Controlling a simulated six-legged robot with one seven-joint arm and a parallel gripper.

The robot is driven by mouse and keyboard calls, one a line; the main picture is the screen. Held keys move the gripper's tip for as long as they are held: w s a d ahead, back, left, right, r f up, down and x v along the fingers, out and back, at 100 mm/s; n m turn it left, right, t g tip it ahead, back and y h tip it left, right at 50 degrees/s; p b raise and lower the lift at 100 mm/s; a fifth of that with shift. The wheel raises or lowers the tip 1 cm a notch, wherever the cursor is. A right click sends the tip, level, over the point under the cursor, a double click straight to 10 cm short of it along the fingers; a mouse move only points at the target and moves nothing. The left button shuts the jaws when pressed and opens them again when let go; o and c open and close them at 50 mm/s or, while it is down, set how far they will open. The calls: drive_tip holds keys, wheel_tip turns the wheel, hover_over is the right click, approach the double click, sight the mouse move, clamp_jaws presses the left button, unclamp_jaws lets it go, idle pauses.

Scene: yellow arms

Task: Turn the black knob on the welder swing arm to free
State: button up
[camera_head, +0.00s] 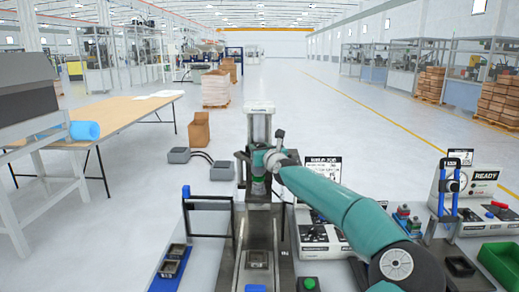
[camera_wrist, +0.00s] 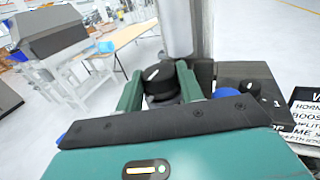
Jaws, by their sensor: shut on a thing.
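In the wrist view, the black knob (camera_wrist: 158,74) with a white mark on its top sits between the two green fingers of my gripper (camera_wrist: 160,82). The fingers are shut on it from both sides. A light metal column (camera_wrist: 174,28) rises just behind it. In the head view, my gripper (camera_head: 258,180) is at the front of the welder's metal column (camera_head: 259,125), and the knob is hidden there or too small to tell. I cannot read which setting the white mark points to.
A dark box with another black knob (camera_wrist: 240,86) and a sign (camera_wrist: 305,115) stand to the right in the wrist view. The head view shows a "READY" panel (camera_head: 478,181), a green bin (camera_head: 499,262), a blue tray (camera_head: 171,268) and a wooden table (camera_head: 120,112).

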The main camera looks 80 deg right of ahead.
drive_tip(key=shift+s+d+n+t+y, duration=0.15)
drive_tip(key=shift+n+t+y, duration=0.65)
drive_tip(key=shift+t, duration=0.1)
drive_tip(key=o, duration=1)
drive_tip(key=shift+m+g+h, duration=1)
drive_tip(key=shift+g, duration=0.3)
drive_tip(key=shift+w+a+m+g+h, duration=0.2)
drive_tip(key=shift+w+m+g+h, duration=0.1)
drive_tip(key=shift+w+m+g, duration=0.1)
drive_tip(key=shift+w+m+g+h, duration=0.1)
drive_tip(key=shift+m+g+h, duration=0.5)
drive_tip(key=shift+m+g, duration=0.5)
drive_tip(key=shift+w+a+m+g+h, duration=0.15)
drive_tip(key=shift+m+g, duration=0.3)
drive_tip(key=shift+g, duration=0.5)
drive_tip(key=shift+d+m+g+h, duration=0.1)
drive_tip(key=shift+m+g+h, duration=0.25)
drive_tip(key=shift+g, duration=0.6)
